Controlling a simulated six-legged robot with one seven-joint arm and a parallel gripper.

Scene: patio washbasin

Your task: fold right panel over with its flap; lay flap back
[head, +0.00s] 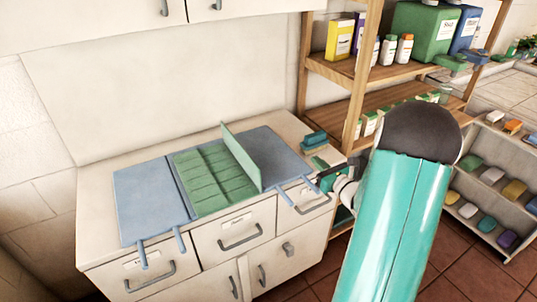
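A folding board lies on the white cabinet top. Its blue left panel (150,198) lies flat, with two blue tabs over the front edge. A green slatted piece (212,180) lies in the middle. A thin green flap (241,157) stands nearly upright along that piece's right side. The blue right panel (274,152) lies flat beyond the flap, partly hidden by it, with two tabs (286,196) at the front. My gripper (324,181) is at the cabinet's front right, close to the right panel's front tabs. Its fingers are small and dark; I cannot tell whether they touch a tab.
Green and blue blocks (314,139) sit on the counter's back right corner. A wooden shelf (352,72) with boxes and bottles stands to the right, and a low rack (496,190) beyond it. Upper cabinets (130,18) hang above. The counter's front left strip is clear.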

